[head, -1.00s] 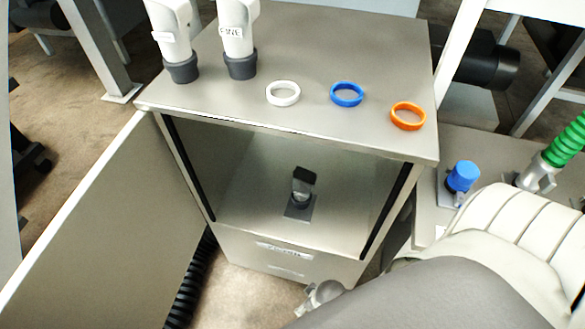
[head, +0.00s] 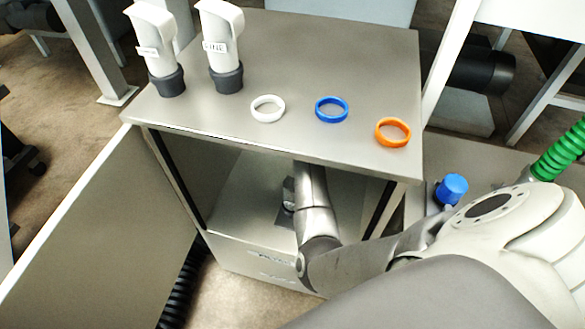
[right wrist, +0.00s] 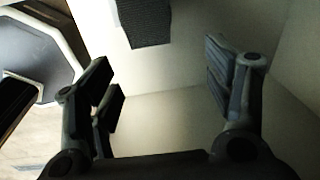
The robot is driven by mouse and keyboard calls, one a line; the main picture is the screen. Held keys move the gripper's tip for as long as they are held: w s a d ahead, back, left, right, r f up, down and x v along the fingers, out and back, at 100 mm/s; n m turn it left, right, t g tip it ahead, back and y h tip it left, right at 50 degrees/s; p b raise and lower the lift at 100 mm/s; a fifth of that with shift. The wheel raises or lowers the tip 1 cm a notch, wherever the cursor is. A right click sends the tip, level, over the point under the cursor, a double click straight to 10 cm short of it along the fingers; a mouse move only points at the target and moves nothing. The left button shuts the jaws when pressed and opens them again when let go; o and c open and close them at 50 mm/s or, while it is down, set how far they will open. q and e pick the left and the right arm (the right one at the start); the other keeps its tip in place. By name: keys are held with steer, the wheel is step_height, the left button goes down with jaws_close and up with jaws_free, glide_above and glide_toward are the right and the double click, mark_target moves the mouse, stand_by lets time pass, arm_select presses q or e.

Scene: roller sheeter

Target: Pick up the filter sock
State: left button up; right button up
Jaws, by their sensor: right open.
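Two white bent-top pieces with dark grey cuffs, one (head: 157,50) with an unreadable label and one (head: 222,48) labelled "FINE", stand upright on the cabinet top (head: 300,60). They may be filter socks; I cannot tell for sure. In the right wrist view, a dark, finely textured piece (right wrist: 145,20) sits at the top, beyond the fingers. My right gripper (right wrist: 162,78) is open and empty, with that piece apart from its fingertips. In the head view my right arm reaches into the open cabinet and hides the gripper. My left gripper is not in view.
A white ring (head: 267,109), a blue ring (head: 331,110) and an orange ring (head: 393,132) lie on the cabinet top. The cabinet door (head: 100,235) stands open at left. A blue knob (head: 452,189) and green hose (head: 562,152) are at right.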

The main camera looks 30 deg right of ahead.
steer(key=w+a+m, duration=0.1)
steer(key=w+a+m+y, duration=0.1)
steer(key=w+a+m, duration=0.1)
steer(key=shift+w+r+g, duration=0.1)
steer(key=shift+r+g, duration=0.2)
steer(key=shift+r, duration=0.05)
steer(key=shift+f+m, duration=0.3)
steer(key=shift+f, duration=0.05)
glide_toward(288, 204)
steer(key=d, duration=0.1)
steer(key=w+d+f, duration=0.1)
steer(key=shift+w+d+f, duration=0.15)
steer(key=shift+d+f, duration=0.15)
steer(key=shift+d, duration=0.05)
steer(key=shift+s+d+f, duration=0.1)
steer(key=shift+s+f, duration=0.05)
steer(key=shift+f, duration=1.2)
steer(key=shift+s+d+f, duration=0.1)
steer(key=shift+s+f, duration=0.05)
steer(key=shift+f, duration=1.25)
steer(key=c, duration=1.3)
steer(key=shift+r, duration=0.1)
